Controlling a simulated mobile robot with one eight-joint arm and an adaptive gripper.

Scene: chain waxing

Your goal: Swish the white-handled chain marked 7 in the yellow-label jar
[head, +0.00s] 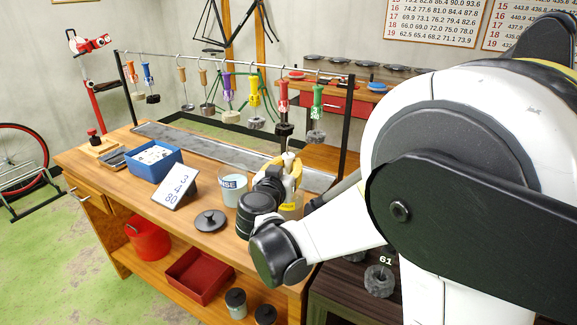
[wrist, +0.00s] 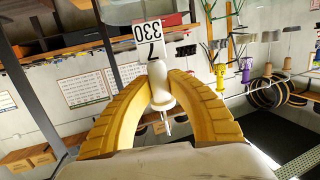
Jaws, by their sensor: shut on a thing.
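My gripper (head: 284,168) has yellow fingers, shut around a white handle that also shows in the wrist view (wrist: 158,80). That handle bears a 7 and a white tag reading 330. The fingertips (wrist: 163,98) meet around its flared end. In the head view my gripper is above the yellow-label jar (head: 288,207), at the workbench's near right edge. My wrist and arm hide much of this jar. The chain itself is hidden, so I cannot tell whether it is inside the jar.
A rinse jar (head: 230,188) stands just left of my gripper. A black lid (head: 210,220), number card (head: 178,188) and blue tray (head: 153,176) lie further left. Behind, several coloured handles with chains hang from a rail (head: 200,62); the red one (head: 283,98) hangs close behind my gripper.

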